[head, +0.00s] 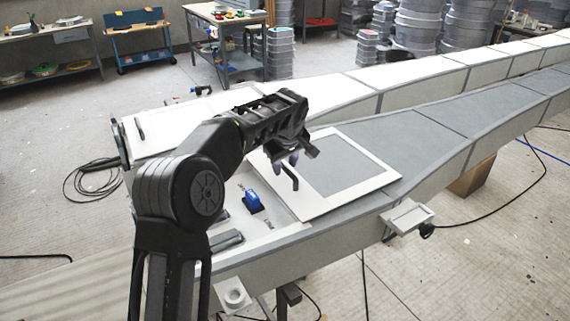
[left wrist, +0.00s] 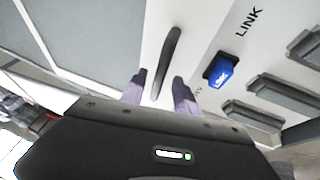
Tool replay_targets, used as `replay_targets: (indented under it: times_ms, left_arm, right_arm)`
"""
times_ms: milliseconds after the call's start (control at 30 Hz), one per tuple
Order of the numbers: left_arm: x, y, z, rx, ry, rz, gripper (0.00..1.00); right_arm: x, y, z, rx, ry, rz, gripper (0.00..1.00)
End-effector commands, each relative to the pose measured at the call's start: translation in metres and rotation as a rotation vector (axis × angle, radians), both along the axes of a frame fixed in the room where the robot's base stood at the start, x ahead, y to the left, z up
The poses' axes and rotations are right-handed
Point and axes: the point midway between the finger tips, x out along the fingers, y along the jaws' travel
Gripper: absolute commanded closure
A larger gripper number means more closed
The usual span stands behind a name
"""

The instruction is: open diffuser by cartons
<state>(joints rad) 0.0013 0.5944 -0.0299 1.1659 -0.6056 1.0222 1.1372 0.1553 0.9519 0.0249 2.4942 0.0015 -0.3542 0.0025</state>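A white-framed panel with a grey middle (head: 387,178) lies over the nearer long grey mould. I take it for the diffuser's cover, but no label confirms this. A dark bar handle (head: 290,178) stands at the panel's left edge; it also shows in the left wrist view (left wrist: 170,50). My left gripper (head: 294,158) is over the handle. In the left wrist view its two purple-grey fingertips (left wrist: 159,78) are apart, with the handle's lower end between them and a gap on each side. My right gripper is not in view.
Left of the panel is a white bay with a blue connector (head: 252,201) beside the printed word LINK, and grey blocks (head: 227,240). A brown carton (head: 470,178) stands under the mould. A second mould (head: 410,72) runs behind. A bracket (head: 408,216) juts from the front side.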

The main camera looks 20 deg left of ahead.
Motion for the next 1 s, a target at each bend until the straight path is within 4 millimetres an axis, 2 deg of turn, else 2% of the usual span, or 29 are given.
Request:
replay_targets:
  times_ms: [233, 600, 1000]
  left_arm:
    - [-0.006, -0.004, 0.015, 0.001, -0.003, -0.001, 0.64]
    - [-0.026, -0.015, 0.066, 0.0, -0.002, 0.0, 0.64]
    - [-0.028, -0.017, 0.071, 0.0, 0.0, 0.0, 0.64]
  right_arm:
    - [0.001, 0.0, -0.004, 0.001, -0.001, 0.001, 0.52]
    - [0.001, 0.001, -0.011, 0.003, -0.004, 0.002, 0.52]
    - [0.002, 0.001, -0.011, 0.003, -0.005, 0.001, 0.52]
